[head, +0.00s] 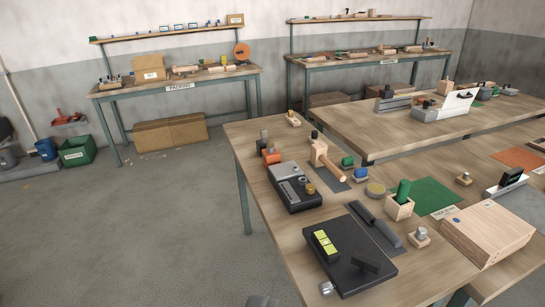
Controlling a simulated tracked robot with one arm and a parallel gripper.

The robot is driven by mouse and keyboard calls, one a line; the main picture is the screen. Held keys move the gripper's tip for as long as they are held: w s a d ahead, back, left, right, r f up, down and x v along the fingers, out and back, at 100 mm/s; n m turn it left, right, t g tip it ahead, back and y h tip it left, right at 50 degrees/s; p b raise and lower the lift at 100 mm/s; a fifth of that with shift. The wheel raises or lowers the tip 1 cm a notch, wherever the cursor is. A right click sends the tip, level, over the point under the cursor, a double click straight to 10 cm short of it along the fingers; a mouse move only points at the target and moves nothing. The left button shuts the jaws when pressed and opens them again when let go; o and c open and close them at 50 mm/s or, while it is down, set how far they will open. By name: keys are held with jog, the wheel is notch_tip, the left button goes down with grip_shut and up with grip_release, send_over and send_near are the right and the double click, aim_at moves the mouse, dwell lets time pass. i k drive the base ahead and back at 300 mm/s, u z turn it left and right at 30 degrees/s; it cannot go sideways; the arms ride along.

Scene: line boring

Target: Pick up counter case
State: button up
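No label marks a counter case, so I cannot tell for sure which thing it is. A closed light wooden case (488,232) lies flat at the right front of the near bench. A black case with dials and knobs (295,187) lies at the bench's left edge. Only a small grey shape, perhaps the top of my gripper (262,301), shows at the bottom edge, off the bench and apart from both cases. Its fingers are out of sight.
The near bench (262,139) also holds a black plate (372,262) with a yellow-green block, a wooden block with a green handle (399,202) and a green mat (434,197). Another bench (385,125) stands behind. Open floor (130,235) lies to the left.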

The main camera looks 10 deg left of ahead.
aim_at(270, 156)
jog(key=u, duration=0.3)
jog(key=i, duration=0.75)
jog(key=u, duration=0.75)
jog(key=i, duration=1.65)
jog(key=z, duration=0.2)
